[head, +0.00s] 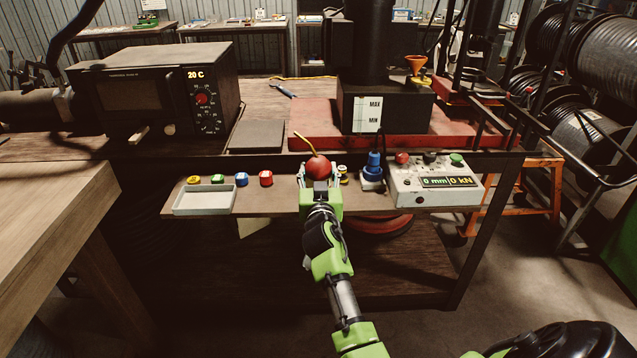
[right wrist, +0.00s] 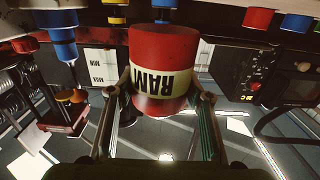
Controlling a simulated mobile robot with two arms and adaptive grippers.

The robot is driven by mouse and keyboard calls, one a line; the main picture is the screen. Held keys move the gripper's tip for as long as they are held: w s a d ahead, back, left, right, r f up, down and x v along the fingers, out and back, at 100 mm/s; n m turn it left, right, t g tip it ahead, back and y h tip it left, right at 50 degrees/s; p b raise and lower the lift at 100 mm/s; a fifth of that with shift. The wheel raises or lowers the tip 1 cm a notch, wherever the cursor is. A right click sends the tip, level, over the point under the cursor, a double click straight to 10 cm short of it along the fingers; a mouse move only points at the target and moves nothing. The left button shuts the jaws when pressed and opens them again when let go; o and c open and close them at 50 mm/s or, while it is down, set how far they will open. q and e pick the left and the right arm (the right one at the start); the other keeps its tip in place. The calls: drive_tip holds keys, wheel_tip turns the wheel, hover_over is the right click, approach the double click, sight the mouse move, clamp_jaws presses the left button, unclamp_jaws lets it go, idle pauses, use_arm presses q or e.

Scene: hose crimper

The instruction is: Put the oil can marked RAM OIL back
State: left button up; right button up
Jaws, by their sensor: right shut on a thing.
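The oil can (head: 318,168) is red with a thin yellow spout and is held upright in my right gripper (head: 320,182) at the narrow front shelf (head: 285,200). In the right wrist view, which is upside down, the can (right wrist: 160,106) shows a cream band reading RAM. The right fingers (right wrist: 160,96) are shut on its two sides. I cannot tell whether its base touches the shelf. My left gripper is not in view.
Left of the can are small coloured pots, the nearest red (head: 266,178), and a white tray (head: 204,200). Close on its right are a blue-topped part (head: 373,166) and a control box (head: 436,184). Behind stand a red-based press (head: 310,125) and an oven (head: 150,90).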

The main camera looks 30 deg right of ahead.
drive_tip(key=shift+f, duration=1.4)
drive_tip(key=shift+f, duration=0.15)
drive_tip(key=o, duration=1.5)
